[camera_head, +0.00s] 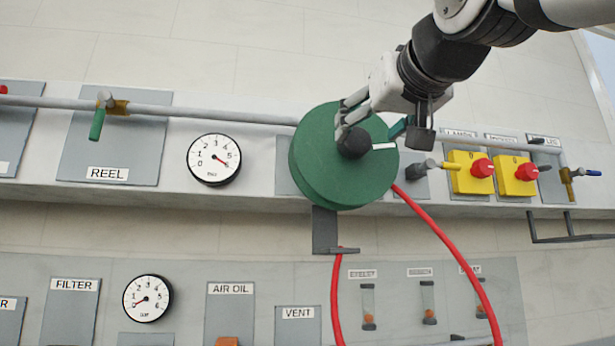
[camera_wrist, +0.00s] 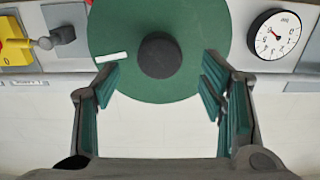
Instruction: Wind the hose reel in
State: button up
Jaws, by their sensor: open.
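The hose reel is a green disc (camera_head: 325,178) on the wall panel, with a dark round knob (camera_head: 354,143) near its middle and a short white mark (camera_head: 384,146) beside the knob. A red hose (camera_head: 440,237) leaves its right side and hangs down in a loop. My gripper (camera_head: 377,122) is open in front of the reel, close to the knob. In the wrist view my gripper (camera_wrist: 160,88) has its fingers spread, with the reel (camera_wrist: 160,20) and knob (camera_wrist: 158,56) ahead between them. The knob is not clamped; contact cannot be told.
A grey pipe (camera_head: 200,112) runs along the panel to the reel. Left are a green-handled valve (camera_head: 97,124) and a gauge (camera_head: 214,159). Yellow switch boxes with red knobs (camera_head: 482,168) stand right. A dark bracket (camera_head: 325,231) sits below the reel, and a rail (camera_head: 566,238) juts out lower right.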

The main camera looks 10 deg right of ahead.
aim_at(359, 141)
jog(key=w+p, duration=0.1)
jog(key=w, duration=0.6)
jog(key=shift+s, duration=0.1)
grip_shut()
